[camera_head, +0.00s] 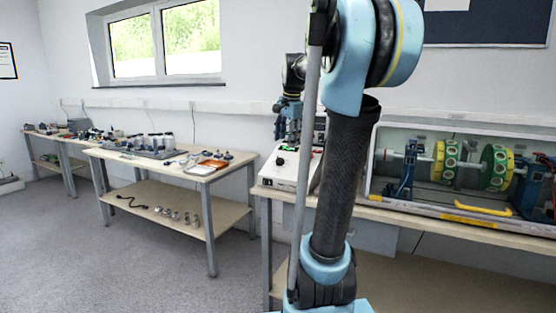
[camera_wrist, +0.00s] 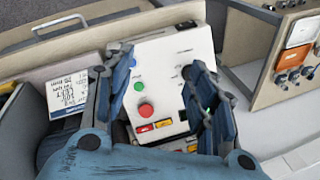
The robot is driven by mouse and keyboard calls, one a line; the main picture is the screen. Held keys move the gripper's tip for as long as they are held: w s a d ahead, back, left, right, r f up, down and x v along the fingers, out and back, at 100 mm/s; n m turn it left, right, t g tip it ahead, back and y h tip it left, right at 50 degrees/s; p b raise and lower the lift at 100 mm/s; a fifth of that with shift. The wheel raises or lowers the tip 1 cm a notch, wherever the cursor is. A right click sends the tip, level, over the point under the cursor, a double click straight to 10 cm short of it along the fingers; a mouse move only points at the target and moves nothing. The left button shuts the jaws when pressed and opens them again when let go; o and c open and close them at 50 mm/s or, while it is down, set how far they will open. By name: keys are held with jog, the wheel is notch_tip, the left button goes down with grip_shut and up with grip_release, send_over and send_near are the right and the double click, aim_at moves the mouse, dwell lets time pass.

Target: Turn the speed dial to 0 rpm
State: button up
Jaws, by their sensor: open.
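The white control box (camera_head: 287,171) stands on the bench in the head view. Its sloped panel (camera_wrist: 158,58) shows between my fingers in the wrist view. A dark round knob (camera_wrist: 186,73), which looks like the speed dial, sits on the panel's right side. My right finger partly covers it, and its pointer and scale cannot be read. My gripper (camera_wrist: 160,66) is open, with one finger on each side of the panel's middle. In the head view my gripper (camera_head: 288,120) hangs just above the box. I cannot tell whether a finger touches the knob.
The panel has a red button (camera_wrist: 146,110), a green button (camera_wrist: 138,87) and a blue button (camera_wrist: 133,62). A glazed rotor rig (camera_head: 460,175) stands right of the box. A printed card (camera_wrist: 68,93) lies left.

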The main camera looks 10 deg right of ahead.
jog(key=w+r+m, duration=0.3)
jog(key=w+r, duration=0.2)
jog(key=w, duration=0.3)
send_near(279, 158)
jog(key=x, duration=0.9)
jog(key=shift+w+f, duration=0.1)
jog(key=shift+w, duration=0.05)
jog(key=c, duration=1)
